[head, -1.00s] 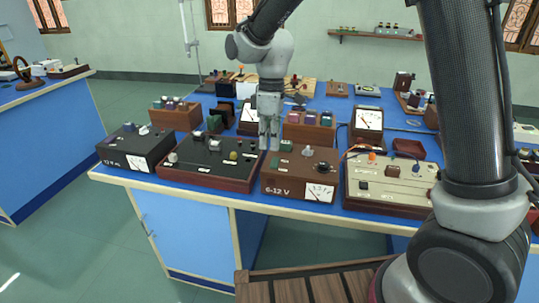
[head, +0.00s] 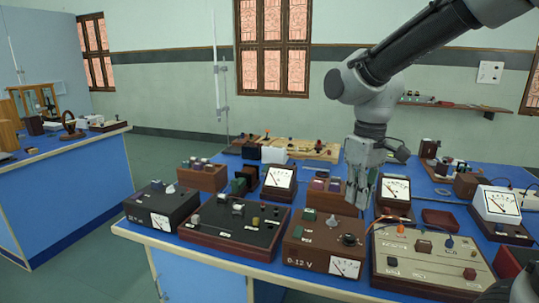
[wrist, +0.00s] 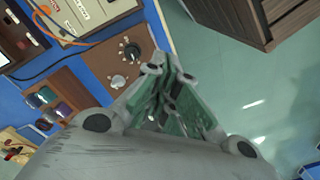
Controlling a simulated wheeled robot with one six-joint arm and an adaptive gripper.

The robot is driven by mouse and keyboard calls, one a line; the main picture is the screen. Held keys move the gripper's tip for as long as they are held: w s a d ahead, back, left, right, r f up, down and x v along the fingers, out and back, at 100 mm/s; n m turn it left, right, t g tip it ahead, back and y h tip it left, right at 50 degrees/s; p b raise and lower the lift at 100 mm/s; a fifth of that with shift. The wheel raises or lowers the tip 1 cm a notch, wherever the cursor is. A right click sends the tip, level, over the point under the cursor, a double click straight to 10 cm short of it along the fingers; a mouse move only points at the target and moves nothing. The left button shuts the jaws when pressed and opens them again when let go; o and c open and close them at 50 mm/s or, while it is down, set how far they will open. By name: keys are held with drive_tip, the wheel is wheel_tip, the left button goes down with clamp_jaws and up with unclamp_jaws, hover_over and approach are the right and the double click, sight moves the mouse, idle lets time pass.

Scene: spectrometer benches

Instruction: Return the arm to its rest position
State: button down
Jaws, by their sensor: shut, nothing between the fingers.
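My gripper (head: 357,196) points down above the blue bench (head: 222,266) in the head view, just behind the brown power supply box marked 0-12 V (head: 324,240). Its fingers are shut and hold nothing. In the wrist view my gripper (wrist: 158,75) shows its green-lined fingers closed together, with the brown box (wrist: 117,60) and its black knob at upper left. My arm reaches in from the upper right of the head view. Whether the fingertips clear the box is hard to tell.
A black panel box (head: 233,229), a dark supply box (head: 161,205) and a cream panel box (head: 430,262) line the front edge. Meters and small wooden racks (head: 204,177) crowd behind. Open floor (wrist: 262,110) and a slatted wooden piece (wrist: 228,18) lie beside the bench in the wrist view.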

drive_tip(key=s+d+r+m+t, duration=0.2)
drive_tip(key=s+d+m, duration=0.1)
drive_tip(key=s+d, duration=0.3)
drive_tip(key=s+d+r+m+t, duration=0.2)
drive_tip(key=s+d, duration=0.4)
drive_tip(key=d, duration=0.4)
drive_tip(key=shift+s+d+r+m+t, duration=0.2)
drive_tip(key=shift+s+r+m+t, duration=0.15)
drive_tip(key=shift+m, duration=0.35)
